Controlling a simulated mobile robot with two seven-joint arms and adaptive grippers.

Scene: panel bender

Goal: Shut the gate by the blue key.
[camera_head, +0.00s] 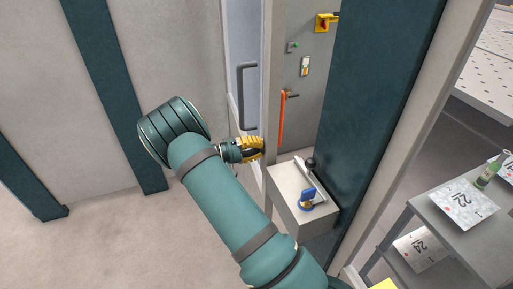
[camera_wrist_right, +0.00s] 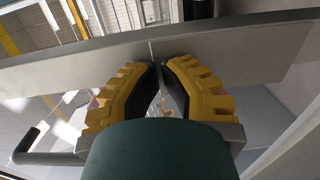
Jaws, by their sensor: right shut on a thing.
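The gate (camera_head: 246,40) is a tall pale glazed panel in a light frame, with a dark bar handle (camera_head: 241,95). The blue key (camera_head: 308,194) stands up from the top of a grey box (camera_head: 290,183), right of the gate. My right gripper (camera_head: 258,149) has yellow fingers and is low at the gate's edge, below the handle and left of the box. In the right wrist view its fingers (camera_wrist_right: 160,68) are closed in against the pale gate frame (camera_wrist_right: 235,48). The exact contact is partly hidden by the fingers. My left gripper is out of view.
A dark green post (camera_head: 375,90) stands right of the box. Behind the gate opening, a grey panel carries a yellow switch (camera_head: 324,22) and an orange strap (camera_head: 282,120). A shelf with numbered cards (camera_head: 462,204) is at right. Floor at left is clear.

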